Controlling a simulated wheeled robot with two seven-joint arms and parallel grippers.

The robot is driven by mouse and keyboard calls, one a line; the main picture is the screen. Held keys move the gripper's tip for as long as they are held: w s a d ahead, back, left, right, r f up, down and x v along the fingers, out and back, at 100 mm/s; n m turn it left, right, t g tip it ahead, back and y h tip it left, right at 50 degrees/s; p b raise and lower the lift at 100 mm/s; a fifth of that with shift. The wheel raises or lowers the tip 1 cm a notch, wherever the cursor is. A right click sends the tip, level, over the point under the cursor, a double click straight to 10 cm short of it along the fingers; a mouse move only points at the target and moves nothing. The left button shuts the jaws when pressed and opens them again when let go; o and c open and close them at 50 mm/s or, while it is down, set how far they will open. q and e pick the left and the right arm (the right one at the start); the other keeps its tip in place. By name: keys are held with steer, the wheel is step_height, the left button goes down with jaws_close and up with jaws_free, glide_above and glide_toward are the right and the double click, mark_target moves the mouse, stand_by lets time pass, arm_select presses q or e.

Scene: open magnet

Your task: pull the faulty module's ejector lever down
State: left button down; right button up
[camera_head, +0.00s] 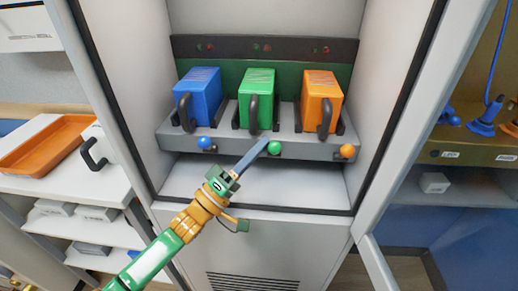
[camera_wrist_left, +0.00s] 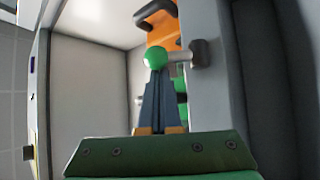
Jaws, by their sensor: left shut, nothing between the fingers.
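Blue (camera_head: 198,95), green (camera_head: 257,92) and orange (camera_head: 321,95) modules sit side by side on a grey shelf inside an open cabinet, each with a dark front handle. Ball-tipped ejector levers stick out of the shelf front below them: a blue knob (camera_head: 205,142), a green knob (camera_head: 274,147) and an orange knob (camera_head: 347,151). My left gripper (camera_head: 266,143) is shut and empty, its fingertips at the green knob. In the left wrist view the green knob (camera_wrist_left: 154,58) is at the fingertips (camera_wrist_left: 158,75); I cannot tell whether they touch.
A dark strip with small red and green lights (camera_head: 264,48) runs behind the modules; which light marks a fault is too small to tell. An orange tray (camera_head: 45,145) lies on a shelf at left. Cabinet walls and doors bound both sides.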

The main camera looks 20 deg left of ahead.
arm_select(q)
steer(key=m+h+b, duration=0.1)
steer(key=s+f+m+h+b, duration=0.1)
steer(key=b, duration=0.1)
steer(key=shift+d+f+m+h, duration=0.1)
steer(key=shift+f+m+h, duration=0.05)
steer(key=shift+m+h, duration=0.15)
steer(key=shift+s+d+f, duration=0.1)
steer(key=shift+s+f, duration=0.15)
steer(key=shift+f, duration=0.8)
stand_by(2.9)
steer(key=s+a, duration=0.7)
steer(key=s, duration=0.4)
steer(key=shift+f, duration=0.35)
